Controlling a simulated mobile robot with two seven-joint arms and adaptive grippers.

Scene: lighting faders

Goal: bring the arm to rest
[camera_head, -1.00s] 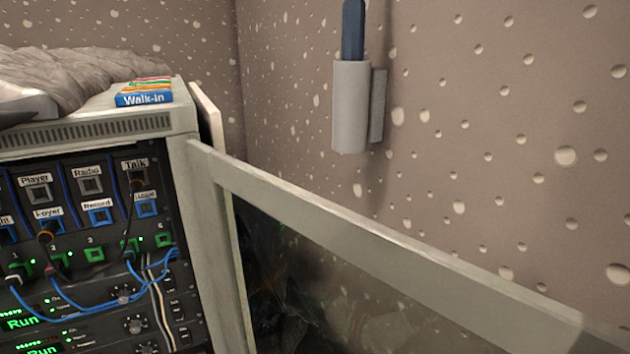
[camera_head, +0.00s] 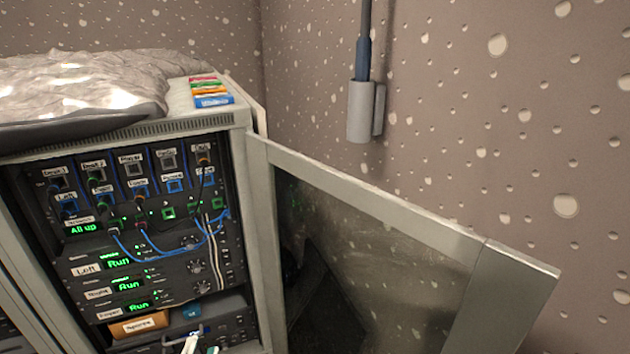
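Neither gripper can be made out in the head view, so whether they are open or shut does not show. No arm link is clearly seen either. The equipment rack (camera_head: 262,230) stands at the left with its front open. Its patch panel has rows of labelled sockets and blue cables (camera_head: 165,250). A green display (camera_head: 83,228) reads "All up". Below it, several units show "Run" (camera_head: 128,285) in green. A small white piece (camera_head: 191,344) at the bottom edge is cut off, and I cannot tell what it is.
The rack's glazed door (camera_head: 375,197) stands swung out to the right. A crumpled grey cover (camera_head: 95,80) and a stack of coloured cases (camera_head: 211,92) lie on top. A grey holder (camera_head: 362,112) with a dark blue rod is on the speckled wall. An orange-brown labelled item (camera_head: 138,325) sits low in the rack.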

